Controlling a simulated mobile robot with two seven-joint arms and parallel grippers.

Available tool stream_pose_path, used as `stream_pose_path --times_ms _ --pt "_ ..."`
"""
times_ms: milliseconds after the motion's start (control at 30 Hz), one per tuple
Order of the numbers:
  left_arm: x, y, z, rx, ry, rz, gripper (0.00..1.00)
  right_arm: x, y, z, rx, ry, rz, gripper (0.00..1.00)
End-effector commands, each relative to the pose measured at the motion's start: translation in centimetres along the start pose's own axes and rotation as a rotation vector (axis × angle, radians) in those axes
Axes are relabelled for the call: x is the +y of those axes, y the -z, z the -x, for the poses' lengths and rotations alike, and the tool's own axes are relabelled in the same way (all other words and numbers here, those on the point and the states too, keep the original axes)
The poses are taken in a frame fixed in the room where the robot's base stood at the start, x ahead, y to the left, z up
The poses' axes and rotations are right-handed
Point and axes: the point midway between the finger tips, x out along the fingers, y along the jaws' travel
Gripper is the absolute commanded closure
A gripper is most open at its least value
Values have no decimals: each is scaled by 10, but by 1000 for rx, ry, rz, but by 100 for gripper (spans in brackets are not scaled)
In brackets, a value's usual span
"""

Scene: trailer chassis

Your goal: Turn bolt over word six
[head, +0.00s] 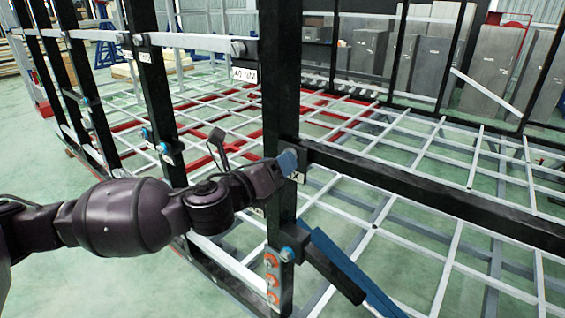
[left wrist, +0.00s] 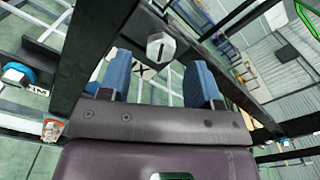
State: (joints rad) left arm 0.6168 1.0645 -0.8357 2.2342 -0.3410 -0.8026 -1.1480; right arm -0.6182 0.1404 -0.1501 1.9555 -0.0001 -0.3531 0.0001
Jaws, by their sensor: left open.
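My left gripper (head: 284,168) is at the black upright post (head: 281,70), near its joint with a black horizontal beam. In the left wrist view the gripper (left wrist: 158,84) has its two blue-padded fingers apart. A silver hex bolt head (left wrist: 160,46) shows in the gap, slightly beyond the fingertips, with no clear contact. A white label (left wrist: 144,71) under that bolt is partly hidden by the gripper; an X shows on it. The label's edge (head: 298,177) also shows beside the gripper in the head view. My right gripper is not in view.
A black horizontal beam (head: 430,195) runs right from the post. A white and red lattice (head: 400,150) lies behind. Grey cabinets (head: 425,65) stand at the back.

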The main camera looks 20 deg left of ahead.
Motion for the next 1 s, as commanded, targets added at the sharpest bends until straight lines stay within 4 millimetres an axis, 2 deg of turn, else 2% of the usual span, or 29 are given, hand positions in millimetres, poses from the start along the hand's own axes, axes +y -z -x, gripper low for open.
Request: stream_pose_path --times_ms 200,400,600,1000 --pt "2 2 42 2 -2 -2 43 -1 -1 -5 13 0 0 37" --pt "2 2 70 2 -3 0 43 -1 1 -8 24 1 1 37" --pt "1 1 81 2 -2 1 43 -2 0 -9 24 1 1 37" --pt "0 1 81 1 -1 0 43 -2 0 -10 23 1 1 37"
